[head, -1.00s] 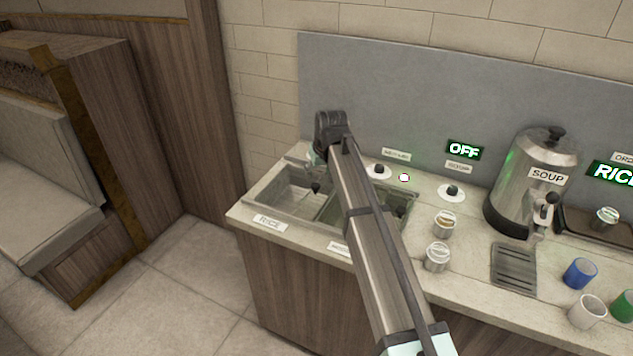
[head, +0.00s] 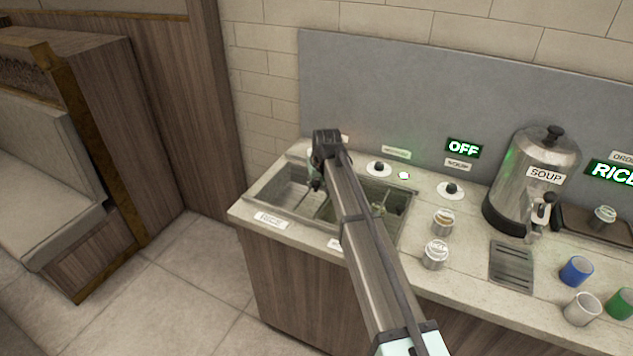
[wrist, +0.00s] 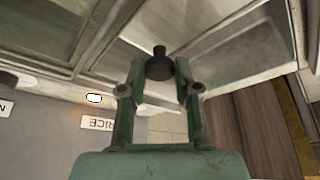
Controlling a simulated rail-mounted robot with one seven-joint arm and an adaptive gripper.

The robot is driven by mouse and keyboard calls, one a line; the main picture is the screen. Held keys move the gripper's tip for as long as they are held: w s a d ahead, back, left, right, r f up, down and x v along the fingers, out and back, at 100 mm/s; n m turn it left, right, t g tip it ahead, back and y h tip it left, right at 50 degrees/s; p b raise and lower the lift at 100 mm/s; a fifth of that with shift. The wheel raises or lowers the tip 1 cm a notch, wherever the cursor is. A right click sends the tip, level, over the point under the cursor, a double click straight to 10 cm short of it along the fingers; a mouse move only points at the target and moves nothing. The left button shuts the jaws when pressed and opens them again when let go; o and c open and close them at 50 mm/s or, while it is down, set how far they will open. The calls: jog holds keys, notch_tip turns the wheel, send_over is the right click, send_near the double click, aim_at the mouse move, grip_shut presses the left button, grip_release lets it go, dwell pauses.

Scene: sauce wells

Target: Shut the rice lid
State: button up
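The rice well (head: 283,200) is the left of two metal wells set in the counter, behind a front RICE label (head: 272,221). A dark knob (head: 314,185) stands at its right side; it also shows in the wrist view (wrist: 160,66), on a pale metal surface (wrist: 230,45). How far the lid covers the well is hard to tell. My gripper (head: 315,176) is just above the knob. In the wrist view my gripper (wrist: 160,78) has its green fingers apart, one on each side of the knob; firm contact does not show. My arm hides part of the wells.
The second well (head: 395,205) lies to the right, partly behind my arm. Two round dark-knobbed pieces (head: 379,168) (head: 451,190) sit at the back. Small jars (head: 436,254), a soup urn (head: 530,185) and cups (head: 577,270) stand further right. A grey panel (head: 400,95) rises behind.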

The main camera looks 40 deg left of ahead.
grip_shut()
jog(key=s+a+b, duration=0.2)
jog(key=a, duration=1.4)
jog(key=shift+s+a, duration=0.35)
jog(key=shift+a, duration=0.05)
jog(key=o, duration=1)
grip_release()
jog(key=shift+a, duration=0.15)
jog(key=shift+c, duration=0.2)
